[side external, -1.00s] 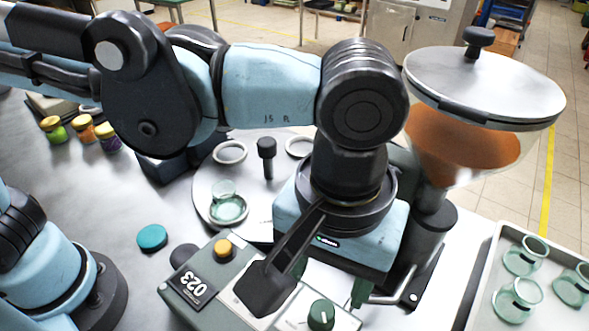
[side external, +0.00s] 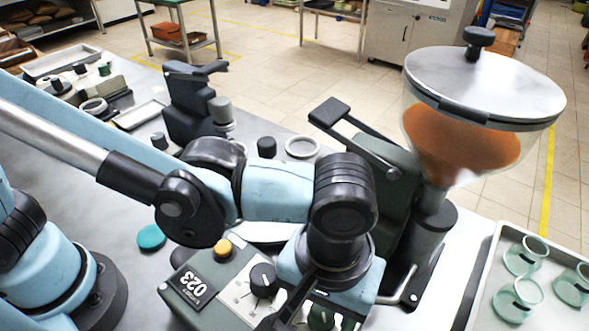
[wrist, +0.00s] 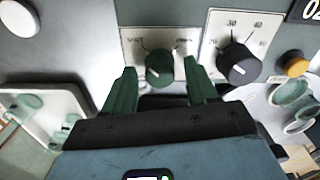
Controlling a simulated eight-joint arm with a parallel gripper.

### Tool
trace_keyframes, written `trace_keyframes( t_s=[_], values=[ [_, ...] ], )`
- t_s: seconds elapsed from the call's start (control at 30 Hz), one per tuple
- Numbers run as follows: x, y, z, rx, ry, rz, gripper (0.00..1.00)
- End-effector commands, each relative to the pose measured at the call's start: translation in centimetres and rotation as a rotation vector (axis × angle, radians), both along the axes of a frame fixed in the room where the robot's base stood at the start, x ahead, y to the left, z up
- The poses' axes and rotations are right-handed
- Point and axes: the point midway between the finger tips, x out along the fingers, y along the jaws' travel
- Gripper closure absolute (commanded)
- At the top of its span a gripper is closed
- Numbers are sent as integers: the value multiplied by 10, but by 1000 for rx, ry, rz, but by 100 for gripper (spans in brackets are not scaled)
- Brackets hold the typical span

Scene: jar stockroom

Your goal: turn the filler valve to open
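The filler valve is a green knob (wrist: 159,68) on a white plate lettered SHUT at left and OPEN at right in the wrist view. Its pointer is hard to read. My gripper (wrist: 161,72) is open, with one green finger on each side of the knob in the picture and a gap at both sides. I cannot tell how deep the fingers reach. In the side external view my wrist and hand hang over the panel's front, and the fingers are mostly hidden. The hopper (side external: 450,140) with orange-brown contents stands behind at right.
A black dial (wrist: 239,65) and an orange button (wrist: 295,66) sit right of the valve. A black paddle lever (side external: 330,111) stands raised behind my wrist. A tray (side external: 488,290) of glass jars (side external: 524,257) is at right. A teal lid (side external: 151,237) lies left.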

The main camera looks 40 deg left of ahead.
Motion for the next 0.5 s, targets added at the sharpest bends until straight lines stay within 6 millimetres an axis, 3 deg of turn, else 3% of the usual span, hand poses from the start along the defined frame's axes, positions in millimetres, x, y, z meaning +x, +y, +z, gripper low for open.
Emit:
trace_keyframes(
  t_s=[0.03,0.33,0.5],
  values=[
    [0,0,0,0,0,0,50],
    [0,0,0,0,0,0,96],
    [0,0,0,0,0,-7,97]
  ],
)
